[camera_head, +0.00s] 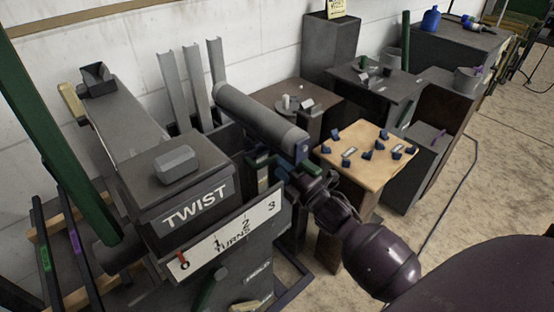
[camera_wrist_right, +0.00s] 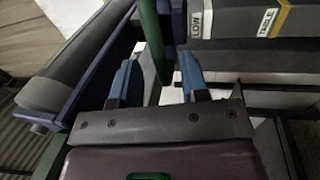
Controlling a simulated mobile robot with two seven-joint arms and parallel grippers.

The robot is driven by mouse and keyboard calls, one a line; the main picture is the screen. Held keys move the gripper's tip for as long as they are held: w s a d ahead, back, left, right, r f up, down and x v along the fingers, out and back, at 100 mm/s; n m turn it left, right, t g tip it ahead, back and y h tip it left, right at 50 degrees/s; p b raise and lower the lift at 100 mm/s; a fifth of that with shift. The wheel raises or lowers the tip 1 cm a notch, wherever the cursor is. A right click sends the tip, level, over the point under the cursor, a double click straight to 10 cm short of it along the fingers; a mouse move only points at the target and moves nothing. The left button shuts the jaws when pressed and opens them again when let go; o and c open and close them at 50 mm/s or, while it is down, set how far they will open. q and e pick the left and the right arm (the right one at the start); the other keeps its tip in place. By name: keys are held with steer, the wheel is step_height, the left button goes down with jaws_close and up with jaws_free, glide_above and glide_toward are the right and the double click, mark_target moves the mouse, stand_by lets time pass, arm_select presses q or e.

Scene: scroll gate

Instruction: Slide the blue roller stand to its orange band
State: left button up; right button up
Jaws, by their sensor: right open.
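The long grey roller (camera_head: 262,122) lies across a stand whose blue end (camera_head: 301,149) faces me in the head view. In the right wrist view the grey roller (camera_wrist_right: 75,55) and its blue frame (camera_wrist_right: 100,75) fill the left side. My right gripper (camera_head: 283,167) is just below the roller's near end. In the wrist view its two blue fingers (camera_wrist_right: 155,85) are apart, with a green upright bar (camera_wrist_right: 153,40) between them in the picture. I cannot tell whether they touch it. I cannot make out the orange band. My left gripper is not in view.
A dark box marked TWIST (camera_head: 190,190) and a white TURNS scale (camera_head: 228,238) stand left of my right gripper. A wooden-topped table (camera_head: 345,165) with several small blue blocks stands to the right. Bare floor (camera_head: 480,190) lies beyond it.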

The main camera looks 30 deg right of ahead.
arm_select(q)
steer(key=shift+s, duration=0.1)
arm_select(e)
steer(key=a+v, duration=0.1)
steer(key=v, duration=0.5)
steer(key=shift+s+d, duration=0.4)
steer(key=shift+d, duration=0.15)
arm_select(q)
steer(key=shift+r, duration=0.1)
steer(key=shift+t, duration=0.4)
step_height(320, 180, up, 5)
steer(key=p, duration=0.6)
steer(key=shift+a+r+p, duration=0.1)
steer(key=shift+p, duration=0.25)
arm_select(e)
steer(key=s+a+f+m+g+h, duration=0.1)
steer(key=s+f+m+g, duration=0.3)
steer(key=s+m, duration=0.5)
steer(key=s+a+f+m+g+h, duration=0.1)
steer(key=s+a+f+m+g, duration=0.3)
steer(key=s+m, duration=0.5)
steer(key=s+f+g, duration=0.1)
steer(key=s, duration=0.2)
steer(key=shift+s+h, duration=0.2)
steer(key=shift+h, duration=0.2)
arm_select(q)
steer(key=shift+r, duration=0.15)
arm_select(e)
steer(key=shift+a, duration=0.1)
